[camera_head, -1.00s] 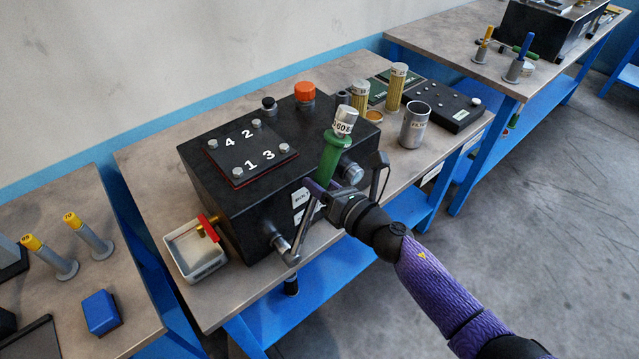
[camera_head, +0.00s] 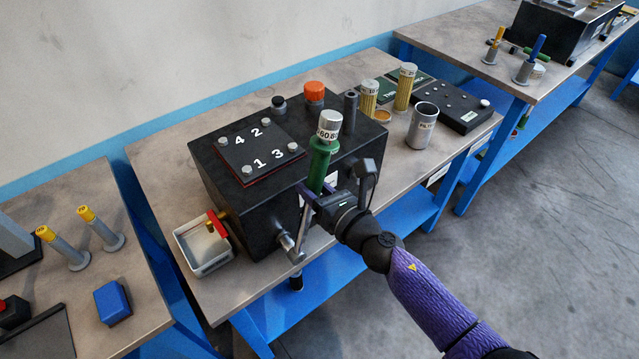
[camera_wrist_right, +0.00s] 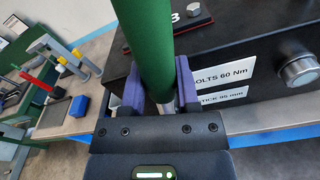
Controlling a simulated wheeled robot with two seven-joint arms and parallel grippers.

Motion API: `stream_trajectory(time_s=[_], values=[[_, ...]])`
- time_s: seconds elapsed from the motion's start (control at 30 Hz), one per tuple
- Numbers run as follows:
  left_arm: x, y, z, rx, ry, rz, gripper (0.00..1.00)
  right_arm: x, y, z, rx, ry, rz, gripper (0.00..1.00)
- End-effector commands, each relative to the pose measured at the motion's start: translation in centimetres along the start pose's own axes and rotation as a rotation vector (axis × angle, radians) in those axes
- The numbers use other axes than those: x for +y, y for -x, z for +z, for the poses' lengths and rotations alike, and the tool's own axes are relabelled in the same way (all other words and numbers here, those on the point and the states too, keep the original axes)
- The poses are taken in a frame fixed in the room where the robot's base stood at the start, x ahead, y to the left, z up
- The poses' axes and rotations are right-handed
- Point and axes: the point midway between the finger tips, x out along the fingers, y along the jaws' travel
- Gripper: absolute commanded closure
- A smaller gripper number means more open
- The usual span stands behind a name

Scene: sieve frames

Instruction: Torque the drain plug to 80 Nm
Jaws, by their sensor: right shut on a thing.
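A torque wrench with a green handle (camera_head: 320,165) and a silver end cap marked "60" and a further, unclear figure stands nearly upright at the front of the black housing (camera_head: 230,190). Its silver shaft runs down to a head at a silver fitting (camera_head: 287,241) low on the housing's front. The head hides most of what it sits on, so I cannot see the drain plug itself clearly. My right gripper (camera_head: 318,198) is shut on the wrench at the lower end of the handle. The right wrist view shows the green handle (camera_wrist_right: 145,50) between both fingers (camera_wrist_right: 160,88). My left gripper is not in view.
A white tray (camera_head: 180,240) stands left of the housing under a red-handled tap (camera_head: 216,224). An orange cap (camera_head: 314,92) and a numbered plate (camera_head: 245,160) are on top. A filter cup (camera_head: 422,128) stands right. A labelled "BOLTS 60 Nm" plate (camera_wrist_right: 225,76) is on the housing front.

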Motion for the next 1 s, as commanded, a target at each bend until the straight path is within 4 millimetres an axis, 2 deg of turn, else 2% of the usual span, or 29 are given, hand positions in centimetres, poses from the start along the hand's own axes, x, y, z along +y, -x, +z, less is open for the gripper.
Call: stream_trajectory(time_s=[0.37, 0.6, 1.0], values=[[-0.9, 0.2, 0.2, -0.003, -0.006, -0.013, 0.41, 0.4, -0.1, 0.1, -0.003, 0.016, 0.001, 1.00], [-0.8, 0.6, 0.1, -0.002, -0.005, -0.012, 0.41, 1.7, 0.0, 0.1, -0.004, 0.085, -0.005, 1.00], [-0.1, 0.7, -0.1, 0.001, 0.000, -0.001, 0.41, 2.2, 0.0, 0.0, -0.003, 0.109, -0.007, 1.00]])
